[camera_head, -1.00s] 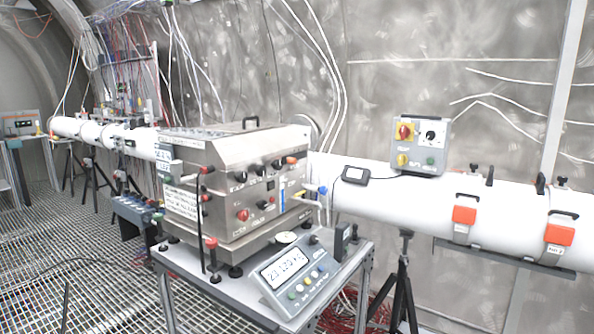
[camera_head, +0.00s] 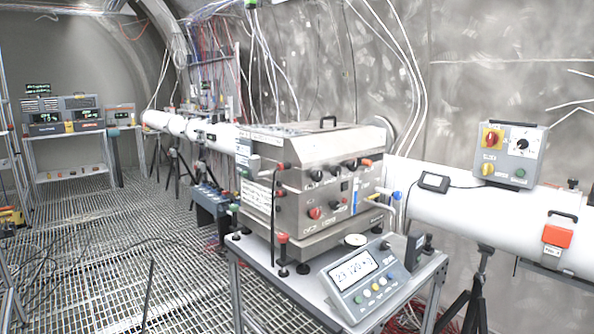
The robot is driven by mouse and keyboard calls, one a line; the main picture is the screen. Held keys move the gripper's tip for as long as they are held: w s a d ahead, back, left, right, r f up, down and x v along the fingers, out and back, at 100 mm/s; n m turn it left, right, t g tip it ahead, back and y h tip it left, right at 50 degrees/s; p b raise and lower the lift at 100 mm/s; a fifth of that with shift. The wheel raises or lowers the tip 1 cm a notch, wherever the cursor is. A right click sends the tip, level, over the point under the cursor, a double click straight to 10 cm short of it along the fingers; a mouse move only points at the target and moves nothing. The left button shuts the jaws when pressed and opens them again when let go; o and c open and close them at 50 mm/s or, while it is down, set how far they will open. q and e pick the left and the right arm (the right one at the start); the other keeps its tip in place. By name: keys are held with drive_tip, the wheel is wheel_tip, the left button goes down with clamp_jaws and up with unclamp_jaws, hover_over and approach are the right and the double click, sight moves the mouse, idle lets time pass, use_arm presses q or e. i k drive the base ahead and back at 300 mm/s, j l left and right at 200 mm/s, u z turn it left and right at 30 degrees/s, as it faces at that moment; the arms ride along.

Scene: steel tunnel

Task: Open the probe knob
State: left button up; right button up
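A steel instrument box (camera_head: 325,185) stands on a small table in the middle of the head view. Its front carries several black knobs, a red knob (camera_head: 315,212) and an orange-red knob at the upper right. I cannot tell which of these is the probe knob. Neither of my grippers shows in the view.
A scale with a digital display (camera_head: 366,282) sits at the front of the table (camera_head: 290,285). The white pipe (camera_head: 450,215) runs behind, on black tripods. Shelves with equipment (camera_head: 70,135) stand at the far left. The grated floor (camera_head: 110,240) is mostly open at left, with loose cables.

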sight(353, 166)
drive_tip(key=i+l, duration=0.1)
drive_tip(key=l, duration=0.25)
drive_tip(key=i+l+z, duration=0.1)
drive_tip(key=l, duration=0.3)
drive_tip(key=i+l, duration=0.15)
drive_tip(key=l, duration=0.2)
drive_tip(key=i+l, duration=0.15)
drive_tip(key=l, duration=0.25)
drive_tip(key=z, duration=0.05)
